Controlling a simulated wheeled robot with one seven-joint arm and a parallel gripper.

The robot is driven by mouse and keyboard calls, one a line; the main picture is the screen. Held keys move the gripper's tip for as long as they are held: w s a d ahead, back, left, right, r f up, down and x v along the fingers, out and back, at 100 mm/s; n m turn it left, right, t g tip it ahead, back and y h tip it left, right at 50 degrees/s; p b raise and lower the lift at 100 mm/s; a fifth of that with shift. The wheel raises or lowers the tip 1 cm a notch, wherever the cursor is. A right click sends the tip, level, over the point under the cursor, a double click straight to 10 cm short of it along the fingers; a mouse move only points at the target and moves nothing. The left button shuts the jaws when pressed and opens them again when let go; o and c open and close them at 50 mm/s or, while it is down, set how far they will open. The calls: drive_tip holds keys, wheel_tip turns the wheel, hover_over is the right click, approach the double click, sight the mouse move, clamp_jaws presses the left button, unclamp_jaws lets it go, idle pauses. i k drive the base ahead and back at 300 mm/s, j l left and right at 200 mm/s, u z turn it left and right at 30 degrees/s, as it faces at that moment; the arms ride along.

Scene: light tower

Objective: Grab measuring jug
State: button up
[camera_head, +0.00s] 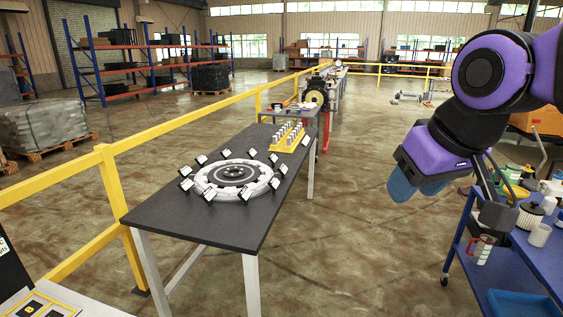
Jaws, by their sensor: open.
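The measuring jug (482,251) is a small pale vessel with red on its handle and rim. It stands upright near the left edge of the blue trolley (535,262) at the right. My gripper (497,214) hangs from my purple and black arm, just above and slightly right of the jug in the picture. It is open, with nothing seen between its jaws. It appears apart from the jug, but the depth between them is hard to tell. The fingertips are small and dark in this view.
A dark table (230,232) with a round grey and white fixture stands left. A yellow railing (105,155) runs behind it. The floor between table and trolley is clear.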

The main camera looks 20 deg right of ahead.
sight(486, 242)
drive_tip(key=i+l+z, duration=0.1)
drive_tip(key=i+z, duration=0.75)
drive_tip(key=i+j+z, duration=0.25)
drive_tip(key=i+z, duration=0.15)
drive_tip(key=i+j+z, duration=1.1)
drive_tip(key=i, duration=0.2)
